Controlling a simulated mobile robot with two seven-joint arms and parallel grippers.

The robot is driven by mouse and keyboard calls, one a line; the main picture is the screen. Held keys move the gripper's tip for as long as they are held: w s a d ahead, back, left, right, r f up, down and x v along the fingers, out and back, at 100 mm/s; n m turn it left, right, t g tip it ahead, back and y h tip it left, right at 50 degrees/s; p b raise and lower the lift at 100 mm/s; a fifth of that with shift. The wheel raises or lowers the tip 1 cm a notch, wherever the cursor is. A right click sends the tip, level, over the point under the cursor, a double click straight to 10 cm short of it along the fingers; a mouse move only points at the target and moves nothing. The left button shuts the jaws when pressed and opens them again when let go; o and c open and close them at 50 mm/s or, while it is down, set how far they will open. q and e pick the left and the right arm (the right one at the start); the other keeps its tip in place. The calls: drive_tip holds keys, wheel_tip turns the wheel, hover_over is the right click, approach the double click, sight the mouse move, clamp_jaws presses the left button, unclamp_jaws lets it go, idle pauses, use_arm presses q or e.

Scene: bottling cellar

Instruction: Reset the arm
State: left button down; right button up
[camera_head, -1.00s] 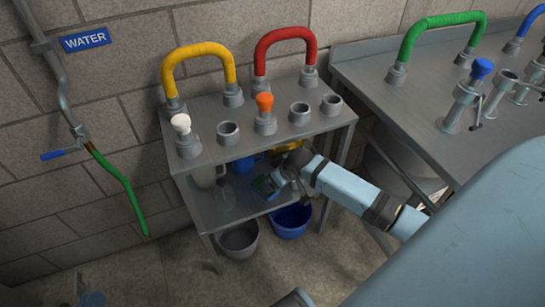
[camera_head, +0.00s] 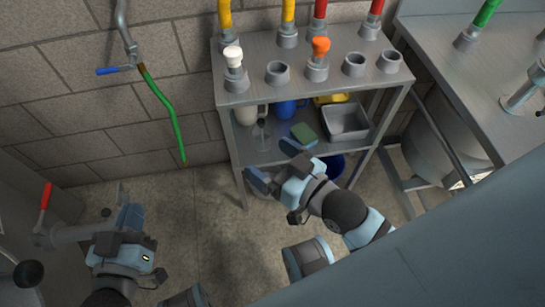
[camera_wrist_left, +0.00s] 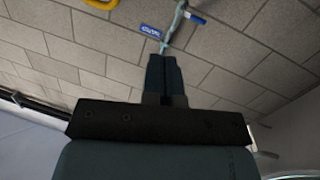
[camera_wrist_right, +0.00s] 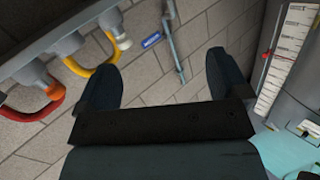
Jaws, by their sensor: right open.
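My right gripper (camera_head: 272,166) is in front of the steel rack's (camera_head: 262,97) lower shelf, its two fingers spread with nothing between them. The right wrist view shows the same wide gap between its fingers (camera_wrist_right: 165,75). My left gripper (camera_head: 131,214) is low at the left, over the floor in front of the wall. In the left wrist view its fingers (camera_wrist_left: 164,68) are together, with nothing seen held.
The rack's lower shelf holds a grey tray (camera_head: 346,122), a green-topped sponge (camera_head: 304,133) and a blue jug (camera_head: 287,109). A red-handled valve (camera_head: 45,197) is close to my left gripper. A green hose (camera_head: 165,115) hangs on the wall. Floor between my grippers is clear.

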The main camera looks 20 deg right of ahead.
idle(0.3)
use_arm(q)
drive_tip(key=s+a+r+g+y+p, duration=0.2)
drive_tip(key=r+p, duration=0.3)
drive_tip(key=p, duration=1.2)
drive_tip(key=s+a+r+g+y+p, duration=0.1)
drive_tip(key=a+r+p, duration=0.3)
drive_tip(key=p, duration=1.3)
drive_tip(key=shift+s+r+g+y, duration=0.4)
drive_tip(key=shift+s+r+g, duration=0.2)
drive_tip(key=shift+r+g, duration=0.25)
use_arm(e)
drive_tip(key=s+d+r+g+h, duration=0.3)
drive_tip(key=d+r, duration=0.3)
drive_tip(key=r, duration=0.4)
drive_tip(key=shift+s+r+g+h, duration=0.4)
drive_tip(key=shift+s+g, duration=0.2)
drive_tip(key=shift+g, duration=0.2)
